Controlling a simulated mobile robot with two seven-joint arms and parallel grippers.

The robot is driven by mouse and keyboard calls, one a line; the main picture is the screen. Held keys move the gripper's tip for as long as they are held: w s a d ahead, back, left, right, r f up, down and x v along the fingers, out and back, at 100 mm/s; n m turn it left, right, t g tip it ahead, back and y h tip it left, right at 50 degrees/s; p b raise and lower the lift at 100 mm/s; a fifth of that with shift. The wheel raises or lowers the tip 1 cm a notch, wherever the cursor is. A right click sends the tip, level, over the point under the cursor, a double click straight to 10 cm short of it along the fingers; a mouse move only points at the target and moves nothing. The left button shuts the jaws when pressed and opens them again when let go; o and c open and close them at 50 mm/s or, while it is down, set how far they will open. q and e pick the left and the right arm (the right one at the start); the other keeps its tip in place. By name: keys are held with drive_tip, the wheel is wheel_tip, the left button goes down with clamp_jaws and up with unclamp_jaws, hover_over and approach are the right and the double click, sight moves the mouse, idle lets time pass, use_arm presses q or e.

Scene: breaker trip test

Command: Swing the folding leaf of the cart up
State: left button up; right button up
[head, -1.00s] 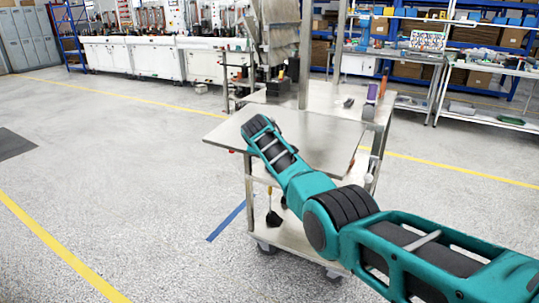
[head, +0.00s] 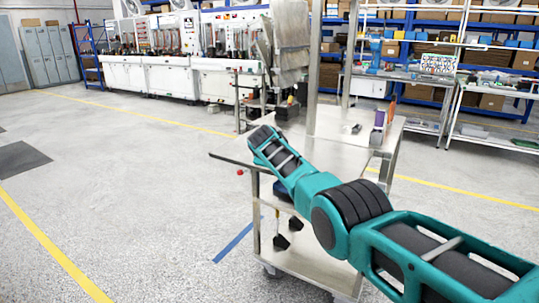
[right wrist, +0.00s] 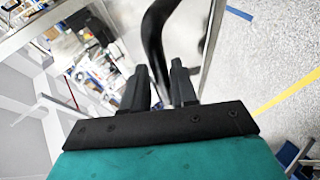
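The metal cart (head: 325,268) stands right of centre in the head view. Its folding leaf (head: 234,151) juts out to the left at about tabletop height and looks close to level. My right arm crosses in front and hides much of the leaf. The arm's far end lies over the leaf, and its fingers are hidden there. In the right wrist view, my right gripper (right wrist: 160,72) has two dark fingers set apart. A black curved part (right wrist: 154,35) runs down behind and between them, with a light gap beside it. I cannot tell whether they touch it. My left gripper is out of view.
A purple-and-orange item (head: 379,120) stands on the cart's rear top. Black-ended parts (head: 288,232) show below the leaf. White cabinets (head: 175,78) line the back, and blue shelves (head: 420,25) stand behind right.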

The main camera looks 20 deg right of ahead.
drive_tip(key=shift+o, duration=1.4)
drive_tip(key=shift+w+d+r, duration=0.1)
drive_tip(key=shift+d+r, duration=0.1)
drive_tip(key=shift+r, duration=0.05)
drive_tip(key=shift+f, duration=0.1)
drive_tip(key=shift+a+f, duration=0.1)
drive_tip(key=shift+a, duration=0.05)
drive_tip(key=shift+s+a+r+p, duration=0.2)
drive_tip(key=shift+s+r+p, duration=0.1)
drive_tip(key=shift+s+p, duration=0.15)
drive_tip(key=shift+p+v, duration=0.95)
drive_tip(key=shift+v, duration=5)
drive_tip(key=shift+s+d+f, duration=0.1)
drive_tip(key=shift+d, duration=0.05)
